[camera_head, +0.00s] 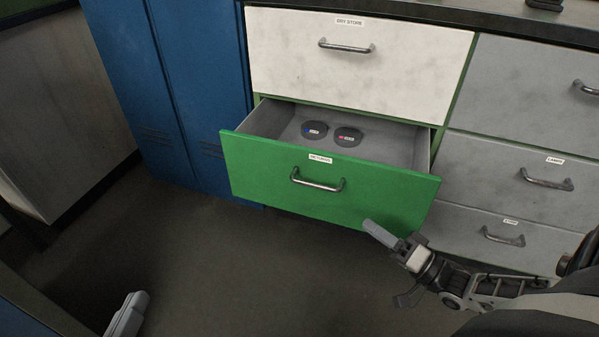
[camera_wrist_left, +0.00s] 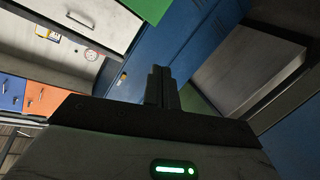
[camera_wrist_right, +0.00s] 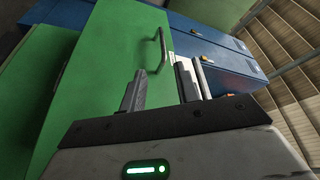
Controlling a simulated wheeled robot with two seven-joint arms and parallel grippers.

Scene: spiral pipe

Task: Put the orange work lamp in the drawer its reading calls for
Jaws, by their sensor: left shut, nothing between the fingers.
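No orange work lamp shows in any view. A green drawer (camera_head: 265,172) stands open, its small white label too blurred to read surely.
A closed white drawer (camera_head: 300,70) labelled DRY STORE is above. Closed grey drawers (camera_head: 500,165) are at the right, one label seeming to read LAMPS. A blue locker (camera_head: 185,90) stands left. Floor is clear.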

